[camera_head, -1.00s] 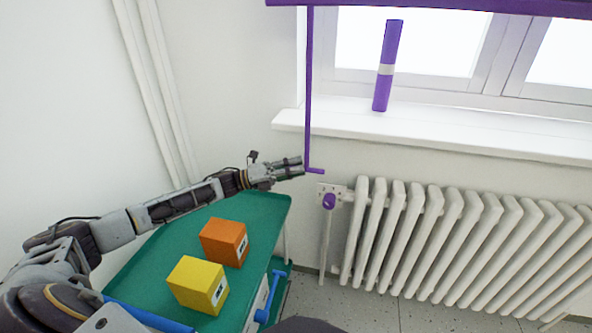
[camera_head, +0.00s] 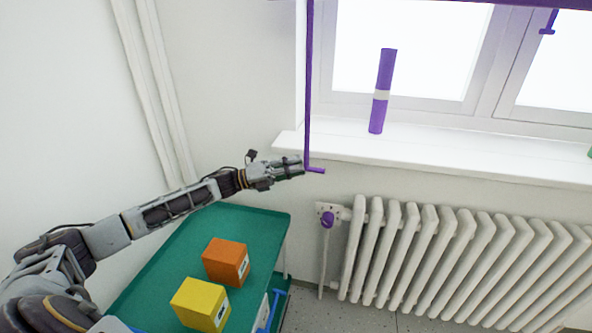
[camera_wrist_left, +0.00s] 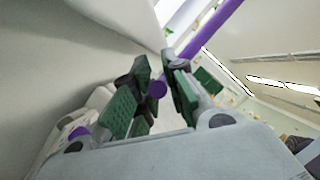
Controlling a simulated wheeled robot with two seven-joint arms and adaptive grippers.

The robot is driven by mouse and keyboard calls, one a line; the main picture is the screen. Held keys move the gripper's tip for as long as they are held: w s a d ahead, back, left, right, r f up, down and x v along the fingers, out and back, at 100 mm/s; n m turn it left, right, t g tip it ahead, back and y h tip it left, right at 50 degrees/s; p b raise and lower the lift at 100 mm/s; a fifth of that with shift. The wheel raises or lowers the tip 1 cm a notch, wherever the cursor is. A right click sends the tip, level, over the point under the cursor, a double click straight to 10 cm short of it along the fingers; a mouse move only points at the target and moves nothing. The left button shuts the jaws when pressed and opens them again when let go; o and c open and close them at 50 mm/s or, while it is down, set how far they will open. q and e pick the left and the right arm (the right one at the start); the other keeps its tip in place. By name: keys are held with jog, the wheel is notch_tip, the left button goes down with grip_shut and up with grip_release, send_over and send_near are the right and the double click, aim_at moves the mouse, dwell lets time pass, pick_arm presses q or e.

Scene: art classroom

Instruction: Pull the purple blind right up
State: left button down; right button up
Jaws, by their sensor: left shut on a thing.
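The purple blind (camera_head: 560,3) shows only as a thin strip along the top edge of the head view, above the window. A thin purple rod (camera_head: 308,80) hangs at the window's left side and ends in a short crank handle (camera_head: 317,170) pointing right. My left gripper (camera_head: 303,166) is shut at the rod's lower end, on the crank handle. In the left wrist view, a round purple end (camera_wrist_left: 157,89) shows between the green-padded fingers, and a purple bar (camera_wrist_left: 210,30) runs above them. My right gripper is out of view.
A radiator (camera_head: 450,260) with a purple valve knob (camera_head: 327,220) is below. A green cart (camera_head: 180,250) carries an orange box (camera_head: 226,262) and a yellow box (camera_head: 200,304).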

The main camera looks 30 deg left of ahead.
pick_arm(q)
jog(key=c, duration=1.7)
grip_release()
jog(key=shift+d, duration=0.1)
jog(key=shift+o, duration=1.2)
jog(key=shift+w, duration=0.1)
jog(key=shift+d, duration=0.2)
jog(key=shift+w, duration=0.1)
jog(key=shift+a+f, duration=0.1)
jog(key=shift+a, duration=0.05)
jog(key=shift+a+f, duration=0.1)
jog(key=v, duration=1)
